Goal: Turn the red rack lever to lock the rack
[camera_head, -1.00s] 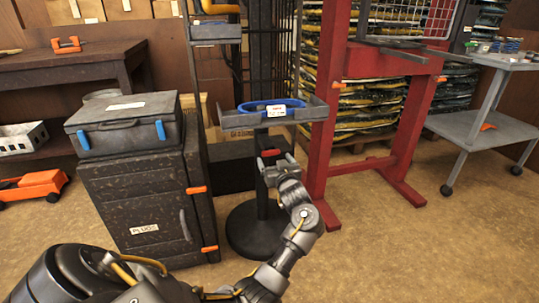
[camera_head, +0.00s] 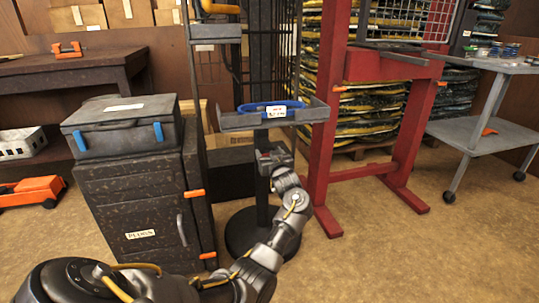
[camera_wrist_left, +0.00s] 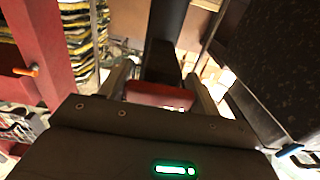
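The red lever (camera_wrist_left: 160,95) shows in the left wrist view as a short red bar in front of a dark post (camera_wrist_left: 166,35). My left gripper (camera_wrist_left: 160,88) has its fingers apart, one on each side of the lever; I cannot tell whether they touch it. In the head view my left gripper (camera_head: 274,158) is up at the post, just below the grey tray (camera_head: 318,113) on the stand, and largely hides the lever. A blue ring with a white label (camera_head: 272,106) lies in that tray. My right gripper is not in view.
A dark cabinet (camera_head: 150,205) with a grey case (camera_head: 122,125) stands left of the stand. A red frame (camera_head: 322,120) stands close on its right. The stand's round black base (camera_head: 240,235) is on the floor. A grey cart (camera_head: 480,135) is at the far right. Open floor lies in front.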

